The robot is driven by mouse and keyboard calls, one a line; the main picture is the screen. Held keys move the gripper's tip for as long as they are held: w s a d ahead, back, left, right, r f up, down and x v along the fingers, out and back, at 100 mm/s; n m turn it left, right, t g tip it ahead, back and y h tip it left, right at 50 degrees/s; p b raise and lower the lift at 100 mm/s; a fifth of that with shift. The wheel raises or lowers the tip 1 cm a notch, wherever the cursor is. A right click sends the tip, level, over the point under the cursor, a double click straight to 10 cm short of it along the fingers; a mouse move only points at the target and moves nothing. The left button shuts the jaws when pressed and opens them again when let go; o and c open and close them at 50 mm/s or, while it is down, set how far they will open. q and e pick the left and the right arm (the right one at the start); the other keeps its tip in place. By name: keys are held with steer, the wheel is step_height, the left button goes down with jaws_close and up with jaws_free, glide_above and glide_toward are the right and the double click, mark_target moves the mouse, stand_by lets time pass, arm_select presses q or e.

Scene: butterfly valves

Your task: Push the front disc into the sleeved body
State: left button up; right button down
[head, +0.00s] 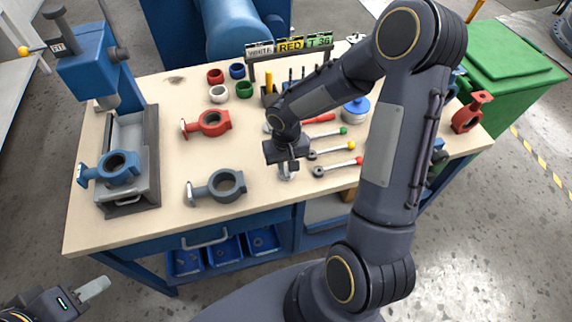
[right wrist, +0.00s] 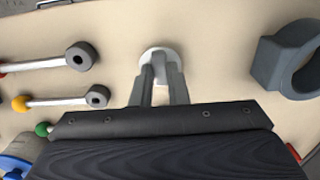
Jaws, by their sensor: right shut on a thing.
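My right gripper (head: 287,165) is shut on a pale grey disc (head: 287,173) near the middle of the table. In the right wrist view, the fingers (right wrist: 163,72) close on the disc (right wrist: 160,56), at or just above the tabletop. A grey valve body (head: 217,187) lies to its left; it also shows in the right wrist view (right wrist: 283,68). A blue body (head: 120,167) sits in the press fixture at the left, and a red body (head: 208,123) lies behind the grey one. I cannot tell which has a sleeve. My left gripper (head: 92,289) is off the table's front left; its opening is unclear.
Red, blue, white and green rings (head: 244,89) stand at the back. Tools with coloured knobs (head: 335,150) lie right of my right gripper. A blue press (head: 88,62) rises at the left. A green bin (head: 510,65) stands at the right.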

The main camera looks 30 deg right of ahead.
mark_target(286, 170)
steer(key=shift+r, duration=0.15)
steer(key=shift+r+p, duration=0.95)
steer(key=shift+r, duration=0.45)
